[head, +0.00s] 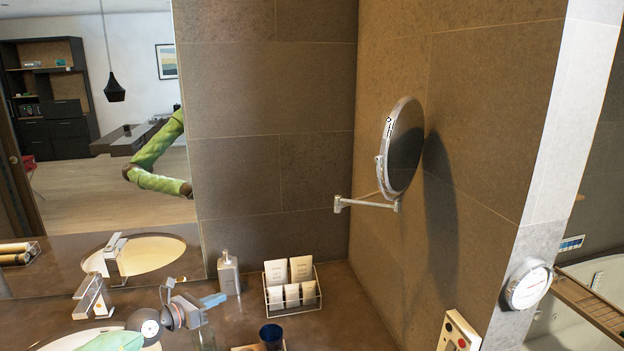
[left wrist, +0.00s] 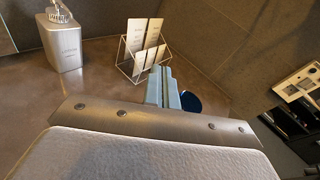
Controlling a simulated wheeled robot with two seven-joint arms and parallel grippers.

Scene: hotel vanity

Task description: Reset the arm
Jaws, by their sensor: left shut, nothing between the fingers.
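My left gripper (head: 213,300) shows at the bottom left of the head view, low over the counter in front of the soap dispenser. Its blue-grey fingers are shut with nothing between them. The shut fingers also show in the left wrist view (left wrist: 163,88), with the wire holder beyond them and a dark blue cup partly hidden beside them. My green left forearm (head: 115,341) comes in from the bottom edge over the sink. My right gripper is not in view.
A soap dispenser (head: 229,273), a wire holder with packets (head: 292,288) and a blue cup (head: 271,336) stand on the counter (head: 340,310). The faucet (head: 92,296) is left of the gripper. A round mirror (head: 402,147) juts from the wall. A wall mirror reflects my arm.

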